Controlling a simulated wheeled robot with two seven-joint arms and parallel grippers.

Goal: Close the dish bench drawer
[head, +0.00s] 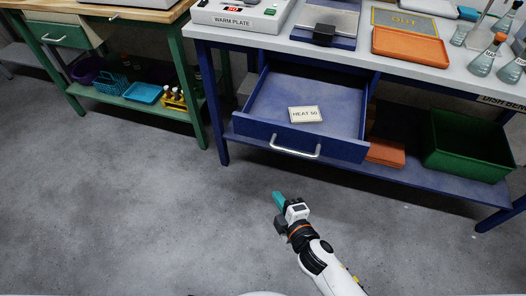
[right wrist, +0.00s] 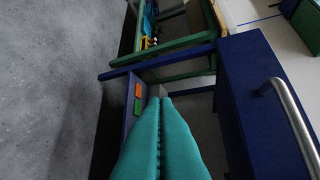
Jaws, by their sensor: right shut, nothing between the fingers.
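The dish bench drawer (head: 316,110) is blue and pulled out from under the blue bench. A card reading "HEAT 50" (head: 305,114) lies inside it. Its silver handle (head: 295,152) is on the front panel. My right gripper (head: 277,196), with teal fingers, is in front of and below the drawer front, apart from the handle. In the right wrist view the teal fingers (right wrist: 160,130) are together and empty, and the handle (right wrist: 296,122) is at the right, on the blue drawer front (right wrist: 250,95). My left gripper is not in view.
The bench (head: 223,32) carries a warm plate (head: 235,17), an orange tray (head: 410,46) and glass flasks (head: 482,64). A green bin (head: 466,147) sits on its lower shelf. A green-framed table (head: 187,80) stands at the left. The grey floor (head: 110,210) in front is clear.

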